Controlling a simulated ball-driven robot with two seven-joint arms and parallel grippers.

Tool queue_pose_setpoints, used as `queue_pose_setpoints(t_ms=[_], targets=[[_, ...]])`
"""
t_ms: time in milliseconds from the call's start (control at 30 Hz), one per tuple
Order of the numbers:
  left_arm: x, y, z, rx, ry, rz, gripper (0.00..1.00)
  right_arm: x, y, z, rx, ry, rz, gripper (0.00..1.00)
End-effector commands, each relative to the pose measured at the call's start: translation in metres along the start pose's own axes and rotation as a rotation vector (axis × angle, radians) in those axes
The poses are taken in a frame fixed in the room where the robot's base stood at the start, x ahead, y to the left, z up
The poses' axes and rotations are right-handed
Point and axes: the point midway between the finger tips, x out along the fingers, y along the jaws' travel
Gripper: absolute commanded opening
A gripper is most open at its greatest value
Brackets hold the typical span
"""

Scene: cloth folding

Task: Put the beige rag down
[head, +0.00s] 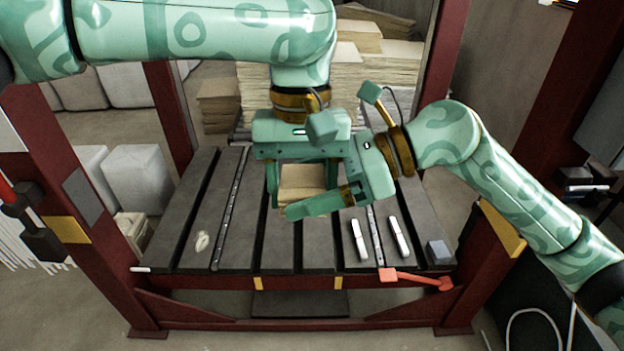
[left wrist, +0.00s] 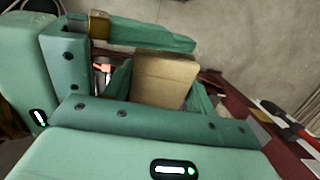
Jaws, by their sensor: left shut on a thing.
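The beige rag (head: 303,177) is folded into a compact block. It is held between the fingers of my left gripper (head: 301,185), which points down over the middle of the dark slatted table (head: 180,235). In the left wrist view the rag (left wrist: 163,80) stands between the fingers of my left gripper (left wrist: 160,92). My right gripper (head: 325,200) comes in from the right, very close to the left one. One of its fingers crosses in front of the rag's lower part. Its other finger is hidden, and I cannot tell whether it touches the rag.
Two white-topped bars (head: 358,240) and a grey block (head: 439,252) lie on the table's right side. A small pale crumpled item (head: 202,242) lies at left. A red-orange handle (head: 415,280) sits at the front edge. Stacked beige sheets (head: 345,75) stand behind. Red posts flank the table.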

Motion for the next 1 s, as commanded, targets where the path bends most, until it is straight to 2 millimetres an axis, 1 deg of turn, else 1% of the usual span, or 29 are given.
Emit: queue_pose_setpoints(t_ms=[33,67,167,200,233,267,833,933,1000], targets=[[0.0,-0.001,-0.002,-0.005,0.005,-0.001,0.35,0.001,0.003,0.001,-0.001,-0.001,0.008,0.67],[0.0,-0.001,-0.002,-0.006,0.005,-0.001,0.35,0.001,0.003,0.001,-0.001,-0.001,0.009,0.61],[0.0,-0.002,-0.003,-0.007,0.007,-0.001,0.35,0.001,0.004,0.001,-0.002,-0.001,0.013,0.6],[0.0,-0.002,-0.003,-0.008,0.008,-0.002,0.67,0.001,0.004,0.001,-0.002,-0.001,0.013,0.6],[0.0,-0.002,-0.003,-0.008,0.008,-0.001,0.76,0.001,0.004,0.002,-0.002,-0.001,0.013,0.6],[0.0,-0.002,-0.003,-0.008,0.007,-0.001,0.82,0.001,0.004,0.001,-0.002,-0.001,0.013,0.6],[0.0,0.002,0.001,0.002,-0.001,0.003,0.82,0.001,0.002,0.001,-0.002,-0.002,0.007,0.6],[-0.006,0.003,0.001,0.002,0.0,0.005,0.82,0.002,0.002,0.001,-0.001,-0.002,0.007,0.6],[-0.016,0.003,0.001,0.0,0.002,0.006,0.82,0.002,0.002,0.001,-0.001,-0.001,0.008,0.6]])
